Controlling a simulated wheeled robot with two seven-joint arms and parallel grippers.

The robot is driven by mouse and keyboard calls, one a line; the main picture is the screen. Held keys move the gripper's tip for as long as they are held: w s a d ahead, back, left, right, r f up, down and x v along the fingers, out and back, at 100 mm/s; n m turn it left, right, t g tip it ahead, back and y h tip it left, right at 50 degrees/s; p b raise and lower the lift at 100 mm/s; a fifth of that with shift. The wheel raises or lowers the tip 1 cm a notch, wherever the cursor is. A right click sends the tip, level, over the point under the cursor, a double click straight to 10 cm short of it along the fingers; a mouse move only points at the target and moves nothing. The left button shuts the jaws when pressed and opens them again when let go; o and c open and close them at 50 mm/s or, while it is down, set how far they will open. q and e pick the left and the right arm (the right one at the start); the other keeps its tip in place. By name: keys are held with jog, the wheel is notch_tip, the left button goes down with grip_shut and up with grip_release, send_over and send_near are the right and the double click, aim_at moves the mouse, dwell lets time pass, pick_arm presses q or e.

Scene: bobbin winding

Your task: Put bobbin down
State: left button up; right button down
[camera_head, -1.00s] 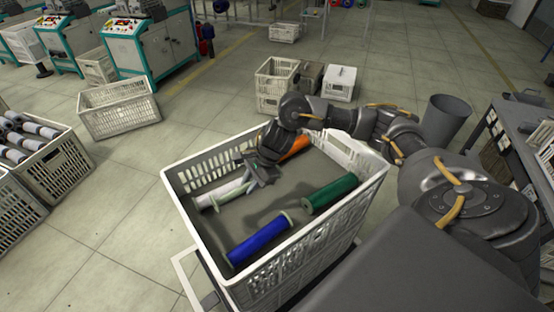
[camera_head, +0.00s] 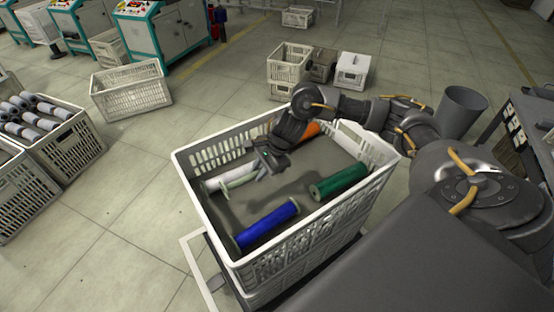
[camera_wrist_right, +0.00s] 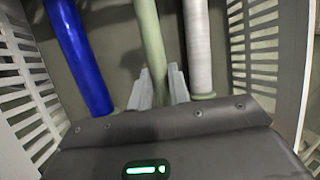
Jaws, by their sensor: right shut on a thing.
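My right gripper (camera_head: 264,168) is inside the white crate (camera_head: 290,262), pointing down. In the right wrist view its jaws (camera_wrist_right: 158,88) are shut on a pale green bobbin (camera_wrist_right: 147,35), which lies between a blue bobbin (camera_wrist_right: 78,55) and a white bobbin (camera_wrist_right: 198,45). In the head view the held pale green bobbin (camera_head: 240,180) is partly hidden by the gripper, low in the crate beside the white bobbin (camera_head: 213,184). I cannot tell whether it touches the crate floor. My left gripper is not in view.
The crate also holds a blue bobbin (camera_head: 267,224), a dark green bobbin (camera_head: 340,181) and an orange bobbin (camera_head: 312,130) partly behind my arm. Bare floor of the crate shows between the bobbins. Other crates (camera_head: 130,92) stand on the floor beyond, and a grey bin (camera_head: 461,110) stands at right.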

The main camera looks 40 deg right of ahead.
jog(key=shift+f, duration=4.45)
jog(key=shift+f, duration=0.15)
jog(key=c, duration=1.7)
grip_release()
jog(key=o, duration=0.4)
jog(key=v, duration=1.2)
